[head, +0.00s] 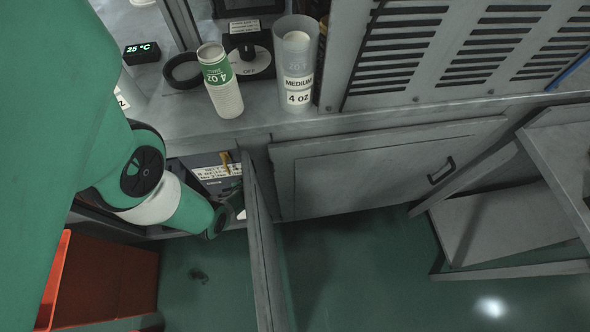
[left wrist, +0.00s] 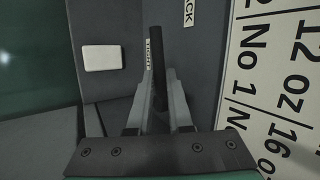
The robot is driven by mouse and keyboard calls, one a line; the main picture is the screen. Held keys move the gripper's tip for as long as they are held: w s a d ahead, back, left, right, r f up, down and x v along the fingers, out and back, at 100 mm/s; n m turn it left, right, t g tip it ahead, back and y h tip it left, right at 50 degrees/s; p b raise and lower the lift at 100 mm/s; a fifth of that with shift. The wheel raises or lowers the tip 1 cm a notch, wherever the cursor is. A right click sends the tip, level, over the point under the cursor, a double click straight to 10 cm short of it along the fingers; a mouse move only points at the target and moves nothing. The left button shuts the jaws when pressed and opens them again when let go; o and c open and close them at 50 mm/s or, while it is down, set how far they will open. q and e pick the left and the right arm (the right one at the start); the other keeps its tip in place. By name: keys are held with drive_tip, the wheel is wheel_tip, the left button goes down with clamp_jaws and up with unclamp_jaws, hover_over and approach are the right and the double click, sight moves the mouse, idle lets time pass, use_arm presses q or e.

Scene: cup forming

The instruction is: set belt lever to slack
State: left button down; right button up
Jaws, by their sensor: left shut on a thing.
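The belt lever (left wrist: 158,42) is a dark upright rod in the left wrist view. My left gripper (left wrist: 163,90) is shut on it, with a finger on either side of its lower part. A small label (left wrist: 148,54), too small to read surely, is beside the rod. A label ending in "ACK" (left wrist: 189,12) is at the upper right, apart from the rod. In the head view my left gripper (head: 232,206) reaches into the open cabinet under the counter, and the lever is hidden there. My right gripper is not in view.
An open cabinet door (head: 262,240) stands close to the right of my left gripper. A size label (left wrist: 285,80) is at the right in the wrist view. An orange bin (head: 105,275) is on the floor at lower left. Cup stacks (head: 222,85) stand on the counter.

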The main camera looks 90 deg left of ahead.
use_arm(q)
drive_tip(key=c, duration=1.1)
unclamp_jaws()
drive_tip(key=shift+r, duration=0.1)
drive_tip(key=d+r+p, duration=1.3)
drive_tip(key=d+p, duration=0.1)
drive_tip(key=p, duration=0.1)
drive_tip(key=shift+w+p, duration=0.25)
drive_tip(key=shift+p, duration=0.1)
